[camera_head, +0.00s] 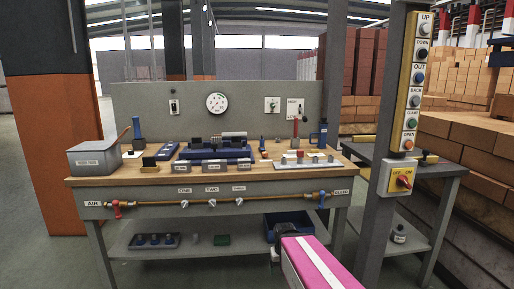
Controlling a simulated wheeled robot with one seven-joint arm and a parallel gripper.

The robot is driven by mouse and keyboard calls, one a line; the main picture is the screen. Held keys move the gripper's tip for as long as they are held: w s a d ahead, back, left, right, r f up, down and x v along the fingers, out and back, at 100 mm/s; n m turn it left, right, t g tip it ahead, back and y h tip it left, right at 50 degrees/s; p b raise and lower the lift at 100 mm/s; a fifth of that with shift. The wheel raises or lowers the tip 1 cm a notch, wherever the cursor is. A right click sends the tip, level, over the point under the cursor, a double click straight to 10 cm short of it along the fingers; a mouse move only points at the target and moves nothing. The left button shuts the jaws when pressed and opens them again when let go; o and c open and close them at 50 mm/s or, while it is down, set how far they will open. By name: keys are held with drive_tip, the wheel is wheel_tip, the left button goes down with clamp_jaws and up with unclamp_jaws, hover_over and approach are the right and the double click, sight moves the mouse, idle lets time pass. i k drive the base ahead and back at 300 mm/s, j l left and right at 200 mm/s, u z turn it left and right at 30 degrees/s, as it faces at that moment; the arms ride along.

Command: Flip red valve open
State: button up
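A red valve (117,208) sits near the left end of a brass pipe (215,202) along the bench's front apron, beside a label reading AIR. Its small red handle appears to hang downward; its exact angle is too small to tell. My gripper (279,237) is low and right of centre, in front of the bench, at the far end of my pink arm link. It is well to the right of the red valve and apart from it. Its fingers are too small and dark to tell whether they are open or shut.
A blue valve (322,199) is at the pipe's right end, with small labelled valves between. The workbench (140,188) carries a grey bin (97,158) and tools. Open floor lies front left.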

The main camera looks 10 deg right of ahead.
sight(115, 203)
drive_tip(key=i+u, duration=0.1)
drive_tip(key=u, duration=0.9)
drive_tip(key=j+u, duration=0.1)
drive_tip(key=u, duration=0.4)
